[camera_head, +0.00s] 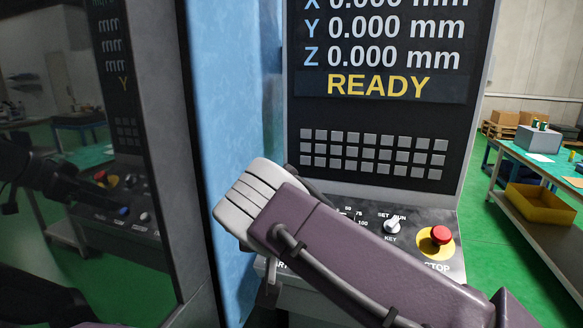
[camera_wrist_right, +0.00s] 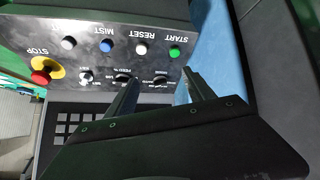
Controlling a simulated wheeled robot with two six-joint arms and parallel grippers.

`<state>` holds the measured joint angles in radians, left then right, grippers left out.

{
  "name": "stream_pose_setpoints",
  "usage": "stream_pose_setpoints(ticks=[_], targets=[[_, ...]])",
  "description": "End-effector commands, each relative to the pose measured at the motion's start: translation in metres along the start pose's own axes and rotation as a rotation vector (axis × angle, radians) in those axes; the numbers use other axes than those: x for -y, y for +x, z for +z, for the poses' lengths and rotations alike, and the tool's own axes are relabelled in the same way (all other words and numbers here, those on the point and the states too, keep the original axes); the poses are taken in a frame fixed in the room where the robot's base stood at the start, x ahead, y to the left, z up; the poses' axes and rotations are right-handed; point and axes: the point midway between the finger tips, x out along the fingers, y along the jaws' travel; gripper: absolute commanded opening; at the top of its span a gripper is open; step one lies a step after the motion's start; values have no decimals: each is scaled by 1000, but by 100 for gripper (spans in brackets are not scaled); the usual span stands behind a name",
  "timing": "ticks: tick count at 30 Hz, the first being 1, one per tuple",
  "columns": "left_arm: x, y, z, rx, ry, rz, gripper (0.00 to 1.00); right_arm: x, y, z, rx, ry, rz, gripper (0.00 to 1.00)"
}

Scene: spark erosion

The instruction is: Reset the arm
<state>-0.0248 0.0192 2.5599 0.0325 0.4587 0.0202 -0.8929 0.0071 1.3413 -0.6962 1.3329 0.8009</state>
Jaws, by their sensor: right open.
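The machine's control panel (camera_head: 408,225) stands in front of me under a screen (camera_head: 380,60) reading X, Y, Z 0.000 mm and READY in yellow. My right arm covers much of the panel in the head view. In the right wrist view the panel is upside down, with a green START button (camera_wrist_right: 174,51), a white RESET button (camera_wrist_right: 141,48) and a blue MIST button (camera_wrist_right: 106,44). My right gripper (camera_wrist_right: 161,78) is open and empty, with its fingers apart over the START end of the panel. Whether a fingertip touches the panel cannot be told. My left gripper is not in view.
A red STOP button (camera_head: 441,234) on a yellow disc and a SET/RUN key switch (camera_head: 392,226) lie right of my arm. A keypad (camera_head: 372,153) is above. A blue machine panel (camera_head: 215,130) and dark glass are at left. A workbench (camera_head: 530,165) stands at right.

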Motion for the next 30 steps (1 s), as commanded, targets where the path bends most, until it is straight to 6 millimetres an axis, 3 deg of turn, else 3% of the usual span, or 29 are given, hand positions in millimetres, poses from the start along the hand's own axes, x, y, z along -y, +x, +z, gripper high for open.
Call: stream_pose_setpoints(ticks=[8,17,20,23,27,30], targets=[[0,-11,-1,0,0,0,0,-13,48,33,128,-90,3,62],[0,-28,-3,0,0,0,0,-48,109,109,350,-148,-36,62],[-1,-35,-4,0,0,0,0,-67,126,149,443,-135,-62,62],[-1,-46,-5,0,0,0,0,-93,138,205,557,-78,-97,62],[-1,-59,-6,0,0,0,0,-122,134,284,676,53,-131,62],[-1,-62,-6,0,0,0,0,-130,129,314,707,111,-135,62]])
